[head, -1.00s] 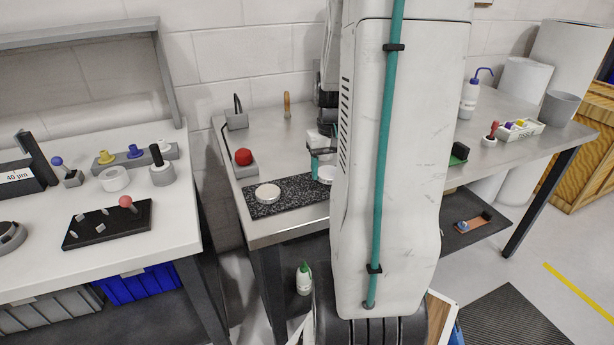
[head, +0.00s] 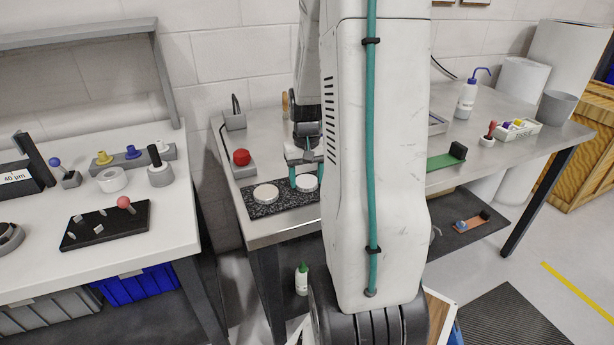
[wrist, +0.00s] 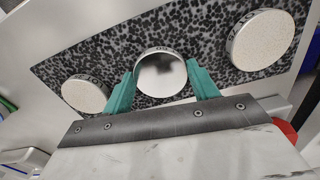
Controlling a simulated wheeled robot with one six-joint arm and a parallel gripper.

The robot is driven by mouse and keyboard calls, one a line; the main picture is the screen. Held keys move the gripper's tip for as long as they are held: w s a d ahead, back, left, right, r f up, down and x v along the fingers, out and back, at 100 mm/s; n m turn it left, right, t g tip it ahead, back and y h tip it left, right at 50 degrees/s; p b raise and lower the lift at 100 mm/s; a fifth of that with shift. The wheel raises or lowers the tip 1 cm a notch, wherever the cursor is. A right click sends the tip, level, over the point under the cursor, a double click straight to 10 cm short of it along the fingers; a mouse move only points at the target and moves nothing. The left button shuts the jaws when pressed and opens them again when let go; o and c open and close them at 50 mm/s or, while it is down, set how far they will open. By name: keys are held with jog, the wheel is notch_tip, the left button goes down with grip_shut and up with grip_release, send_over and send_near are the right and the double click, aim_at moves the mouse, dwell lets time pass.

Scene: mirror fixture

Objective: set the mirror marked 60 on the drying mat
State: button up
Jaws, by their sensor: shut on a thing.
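My gripper (head: 306,176) is shut on a round mirror (wrist: 161,74), its teal fingers on either side of it. The mirror has a shiny grey face, and the small upside-down marking on its rim seems to read 60. It is over the middle of the speckled black drying mat (wrist: 112,49); I cannot tell whether it touches. In the wrist view, one pale disc (wrist: 262,39) lies on the mat to the right and another (wrist: 84,95) to the left. In the head view, the mat (head: 289,202) shows left of my arm, which hides its right end.
A red button (head: 241,157) stands just behind the mat's left end. A green strip with a black block (head: 457,150), a white tray (head: 519,129) and a wash bottle (head: 468,97) are on the right of the steel table. A white bench (head: 180,222) stands to the left.

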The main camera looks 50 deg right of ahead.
aim_at(307, 181)
jog(key=o, duration=1.1)
jog(key=shift+f, duration=0.1)
jog(key=shift+c, duration=0.2)
notch_tip(307, 181, up, 12)
jog(key=s+a+r+n, duration=0.1)
jog(key=a+r+n, duration=0.15)
jog(key=a, duration=0.65)
jog(key=s+a+r+n, duration=0.1)
jog(key=a+r, duration=0.2)
jog(key=a, duration=0.5)
jog(key=s+a+n+t, duration=0.1)
jog(key=s+a+n, duration=0.3)
jog(key=s+a, duration=0.6)
jog(key=shift+s+a+r, duration=0.2)
jog(key=shift+s+a, duration=0.15)
jog(key=shift+a, duration=1.25)
